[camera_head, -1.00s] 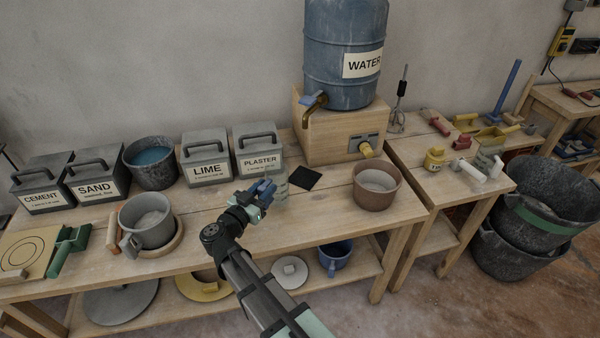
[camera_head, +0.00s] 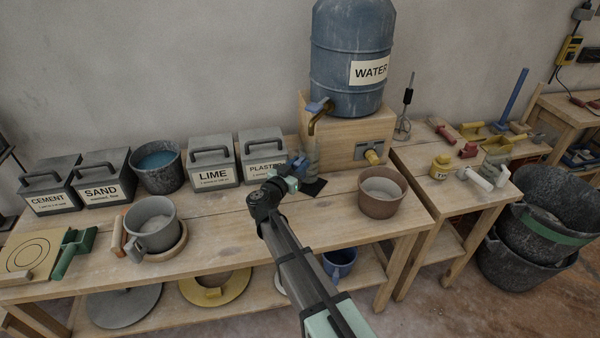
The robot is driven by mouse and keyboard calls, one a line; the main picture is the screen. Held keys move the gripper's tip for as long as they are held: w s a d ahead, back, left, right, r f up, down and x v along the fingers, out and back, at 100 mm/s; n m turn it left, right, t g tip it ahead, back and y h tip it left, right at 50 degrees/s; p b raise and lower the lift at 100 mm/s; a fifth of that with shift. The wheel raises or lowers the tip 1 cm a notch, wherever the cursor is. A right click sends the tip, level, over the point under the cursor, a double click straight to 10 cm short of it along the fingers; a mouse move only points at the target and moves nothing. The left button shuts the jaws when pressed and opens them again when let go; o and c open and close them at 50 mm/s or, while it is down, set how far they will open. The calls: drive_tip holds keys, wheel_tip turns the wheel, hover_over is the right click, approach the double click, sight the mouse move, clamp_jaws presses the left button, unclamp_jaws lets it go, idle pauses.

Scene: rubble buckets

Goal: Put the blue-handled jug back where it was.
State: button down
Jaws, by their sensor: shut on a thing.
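My gripper (camera_head: 298,166) is shut on the blue handle of a small clear jug (camera_head: 313,158). The jug is upright, and my gripper hides part of its left side. A dark square mat (camera_head: 317,187) lies on the bench in front of the water barrel's wooden stand. The jug is over this mat or on it; I cannot tell whether its base touches.
The brass tap (camera_head: 314,124) with a blue lever is just above the jug. The plaster box (camera_head: 263,156) stands close to its left, the wooden stand (camera_head: 335,135) behind. A brown bucket (camera_head: 381,202) stands to the right.

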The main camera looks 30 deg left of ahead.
drive_tip(key=shift+w+f, duration=0.25)
drive_tip(key=shift+f, duration=0.65)
drive_tip(key=shift+w+f, duration=0.2)
drive_tip(key=shift+f, duration=0.8)
drive_tip(key=c, duration=0.8)
unclamp_jaws()
drive_tip(key=shift+s, duration=0.25)
drive_tip(key=s, duration=1.1)
drive_tip(key=shift+s, duration=0.25)
